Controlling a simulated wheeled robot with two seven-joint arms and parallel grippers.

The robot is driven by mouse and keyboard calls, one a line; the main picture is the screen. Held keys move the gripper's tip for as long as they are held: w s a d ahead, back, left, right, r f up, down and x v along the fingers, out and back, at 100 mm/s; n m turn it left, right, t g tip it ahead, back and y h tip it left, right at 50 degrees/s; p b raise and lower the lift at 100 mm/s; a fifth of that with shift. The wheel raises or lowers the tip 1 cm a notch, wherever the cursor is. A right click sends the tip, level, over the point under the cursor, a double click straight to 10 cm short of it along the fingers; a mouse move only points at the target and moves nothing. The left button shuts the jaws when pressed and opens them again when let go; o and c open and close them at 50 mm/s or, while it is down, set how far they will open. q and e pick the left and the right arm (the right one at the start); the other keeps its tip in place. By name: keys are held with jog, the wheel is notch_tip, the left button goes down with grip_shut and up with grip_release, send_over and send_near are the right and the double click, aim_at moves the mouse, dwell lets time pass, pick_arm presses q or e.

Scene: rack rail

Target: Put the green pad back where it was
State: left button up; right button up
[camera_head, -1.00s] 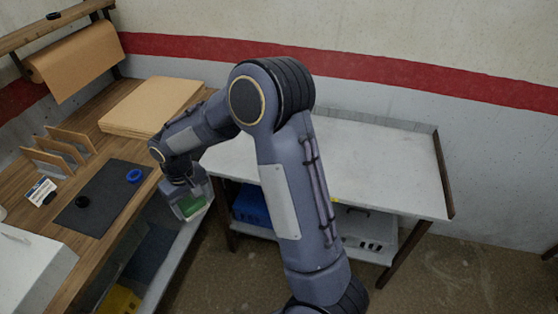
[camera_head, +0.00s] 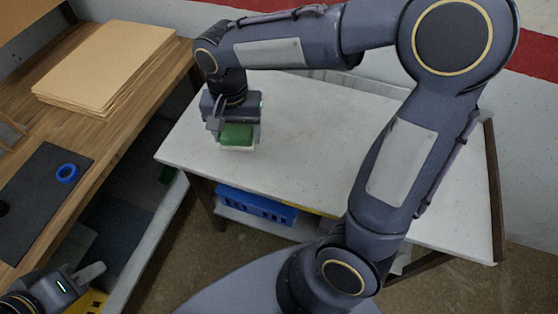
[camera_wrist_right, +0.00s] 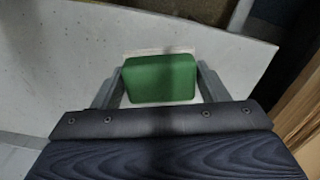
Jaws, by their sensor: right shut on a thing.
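The green pad (camera_head: 236,134) has a pale layer along its lower edge. My right gripper (camera_head: 235,128) is shut on it, pointing down at the left part of the white table (camera_head: 310,140). I cannot tell whether the pad touches the tabletop or hangs just above it. In the right wrist view the pad (camera_wrist_right: 160,78) sits between the two fingers, with a pale strip showing past its far edge. My left gripper (camera_head: 88,276) is at the bottom left, partly cut off by the frame, and its opening is unclear.
A wooden bench (camera_head: 130,120) on the left carries a stack of brown sheets (camera_head: 105,65), a dark mat (camera_head: 35,200) and a blue ring (camera_head: 67,173). A blue crate (camera_head: 255,205) is on the shelf under the white table. The visible tabletop is otherwise clear.

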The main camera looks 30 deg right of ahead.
jog(key=s+a+f+m+b, duration=0.1)
jog(key=s+f+m+b, duration=0.15)
jog(key=s, duration=0.35)
send_over(277, 153)
jog(key=shift+m, duration=0.45)
jog(key=f, duration=0.5)
jog(key=a+f, duration=0.1)
jog(key=f, duration=0.1)
jog(key=shift+s+f+b, duration=0.3)
jog(key=shift+s, duration=0.05)
jog(key=shift+w+d+f, duration=0.2)
jog(key=shift+d+f, duration=0.2)
jog(key=shift+f, duration=0.05)
pick_arm(q)
jog(key=shift+f, duration=2.85)
pick_arm(e)
jog(key=shift+w+d+f, duration=0.1)
jog(key=shift+f, duration=1.6)
pick_arm(q)
jog(key=shift+w+f+b, duration=0.1)
jog(key=shift+b, duration=0.2)
pick_arm(e)
jog(key=shift+f, duration=0.1)
